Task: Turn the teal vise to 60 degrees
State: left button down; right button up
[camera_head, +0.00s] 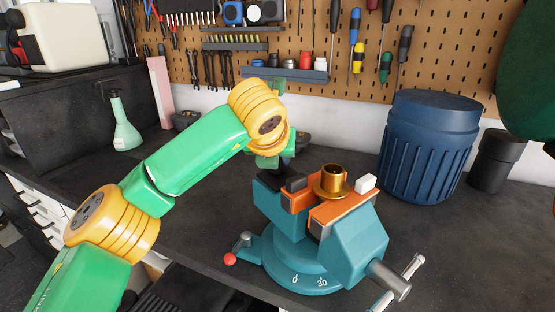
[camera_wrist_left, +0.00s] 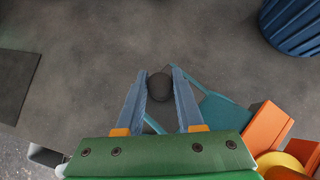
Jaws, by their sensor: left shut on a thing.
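The teal vise (camera_head: 350,245) stands on the dark bench with its orange jaws (camera_head: 345,210) around a brass flanged part (camera_head: 331,181). Its round base shows a scale with 0 and 30 at the front; I cannot read a pointer. A lever with a red ball (camera_head: 230,259) sticks out at the base's left. My left gripper (camera_head: 276,172) is at the rear of the vise, mostly hidden by my arm. In the left wrist view, its fingers (camera_wrist_left: 160,85) are shut on a dark round knob (camera_wrist_left: 160,88) by the teal body (camera_wrist_left: 222,110). My right gripper is out of view.
A blue ribbed bin (camera_head: 428,150) and a dark cup (camera_head: 495,160) stand right of the vise. A green flask (camera_head: 126,133) and a pink box (camera_head: 160,92) are at the left. A pegboard with tools is behind. The bench left of the vise is fairly clear.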

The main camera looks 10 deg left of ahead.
pick_arm(q)
jog(key=c, duration=0.5)
grip_release()
jog(key=shift+a, duration=0.1)
jog(key=b+v, duration=0.2)
jog(key=v, duration=0.4)
jog(key=shift+s+r, duration=0.15)
jog(key=shift+s, duration=0.15)
jog(key=shift+s+r, duration=0.25)
jog(key=shift+w, duration=0.1)
